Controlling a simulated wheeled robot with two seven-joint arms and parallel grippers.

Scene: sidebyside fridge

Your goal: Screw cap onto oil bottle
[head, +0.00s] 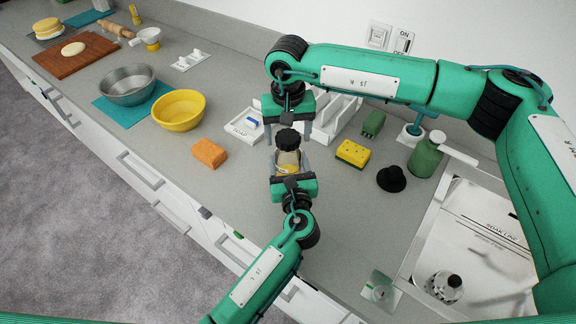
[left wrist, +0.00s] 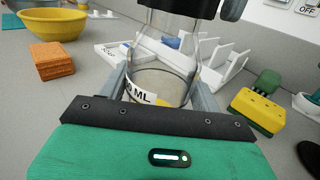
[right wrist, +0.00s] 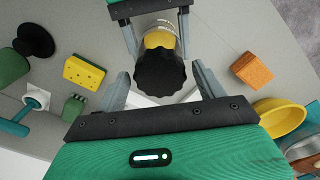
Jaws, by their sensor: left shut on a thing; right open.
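The oil bottle (head: 288,160) is clear glass with a yellowish label band, upright above the counter. My left gripper (left wrist: 163,88) is shut on the bottle's lower part, as the left wrist view shows. A black ribbed cap (head: 287,140) sits at the top of the bottle; it fills the middle of the right wrist view (right wrist: 160,72). Whether it is threaded on or only resting cannot be told. My right gripper (right wrist: 158,88) points down from above, open, with its fingers spread on either side of the cap, apparently without touching it.
A white rack (head: 333,118) and soap tray (head: 243,126) stand behind. An orange block (head: 209,153) and yellow bowl (head: 179,110) are left; a yellow sponge (head: 353,153), black knob-like object (head: 391,179), green bottle (head: 426,156) and sink (head: 484,215) are right. The front counter is mostly clear.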

